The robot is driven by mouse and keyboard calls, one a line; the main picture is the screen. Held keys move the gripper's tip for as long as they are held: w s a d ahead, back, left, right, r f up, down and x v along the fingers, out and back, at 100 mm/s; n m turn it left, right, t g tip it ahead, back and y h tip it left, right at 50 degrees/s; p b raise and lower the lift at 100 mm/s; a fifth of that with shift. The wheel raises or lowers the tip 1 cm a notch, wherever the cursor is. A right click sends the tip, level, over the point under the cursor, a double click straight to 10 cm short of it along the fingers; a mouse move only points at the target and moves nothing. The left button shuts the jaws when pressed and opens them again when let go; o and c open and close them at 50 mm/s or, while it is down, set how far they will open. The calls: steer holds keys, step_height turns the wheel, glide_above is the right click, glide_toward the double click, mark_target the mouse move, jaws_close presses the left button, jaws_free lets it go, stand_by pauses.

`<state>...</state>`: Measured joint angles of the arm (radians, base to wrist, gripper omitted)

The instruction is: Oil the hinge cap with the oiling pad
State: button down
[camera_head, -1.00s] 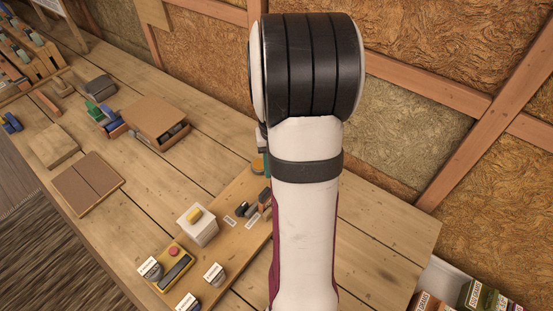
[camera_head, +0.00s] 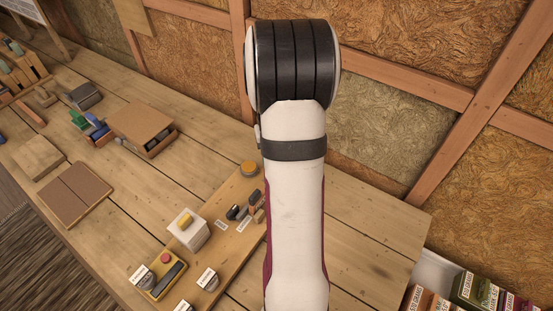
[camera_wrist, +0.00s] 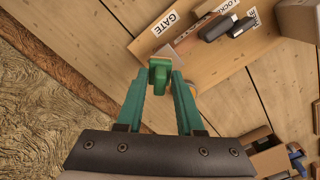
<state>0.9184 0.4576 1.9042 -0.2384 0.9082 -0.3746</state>
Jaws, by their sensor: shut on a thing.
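In the head view my arm hides the gripper. Dark rounded pieces (camera_wrist: 222,28) lie by the label on a wooden board (camera_wrist: 200,63); they also show in the head view (camera_head: 235,211). I cannot tell which piece is the hinge cap. The held piece appears apart from them.
An orange round disc (camera_head: 249,168) sits at the board's back end. A white block (camera_head: 188,232) with a yellow piece on top and a yellow tray (camera_head: 153,286) with a red knob stand nearer. A brown box (camera_head: 142,122) lies farther left. The wall is behind.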

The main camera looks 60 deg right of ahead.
steer(key=shift+a+f, duration=0.1)
steer(key=shift+a, duration=1.85)
steer(key=shift+d, duration=2.9)
steer(key=shift+a, duration=2.7)
steer(key=shift+a+r, duration=0.2)
step_height(320, 180, up, 8)
steer(key=shift+f, duration=0.15)
steer(key=shift+w, duration=0.1)
